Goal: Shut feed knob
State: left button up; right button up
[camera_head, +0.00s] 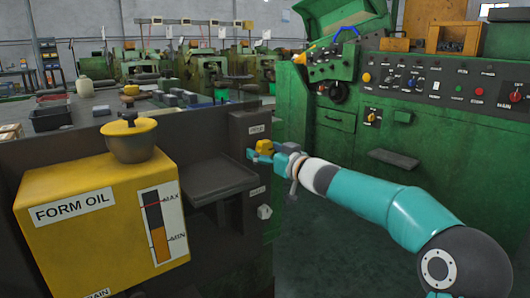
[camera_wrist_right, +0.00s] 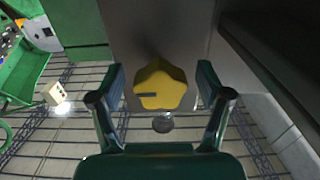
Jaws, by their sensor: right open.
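A yellow knob (camera_head: 264,146) is on the dark panel of the machine at centre, below a small label I cannot read surely. In the right wrist view the knob (camera_wrist_right: 163,88) is lobed, with a dark mark on its left side. My right gripper (camera_head: 270,154) is at the knob. In its wrist view the open fingers (camera_wrist_right: 162,80) stand on either side of the knob, with a visible gap on each side. The far side of the knob is hidden. My left gripper is not in view.
A grey knob (camera_head: 264,211) sits lower on the same panel. A dark tray (camera_head: 210,180) juts out left of the gripper. A yellow form oil tank (camera_head: 85,215) stands front left. A green machine (camera_head: 440,130) fills the right side. Floor between the machines is open.

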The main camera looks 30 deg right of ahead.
jog(key=c, duration=1.2)
jog(key=shift+n, duration=0.5)
jog(key=n+p, duration=0.1)
jog(key=n, duration=0.1)
jog(key=shift+n, duration=0.4)
jog(key=n, duration=0.4)
jog(key=shift+d+n, duration=0.1)
jog(key=shift+n, duration=0.2)
jog(key=n, duration=0.4)
jog(key=shift+w+n, duration=0.1)
jog(key=shift+n, duration=0.2)
jog(key=n+b, duration=0.1)
jog(key=n, duration=0.4)
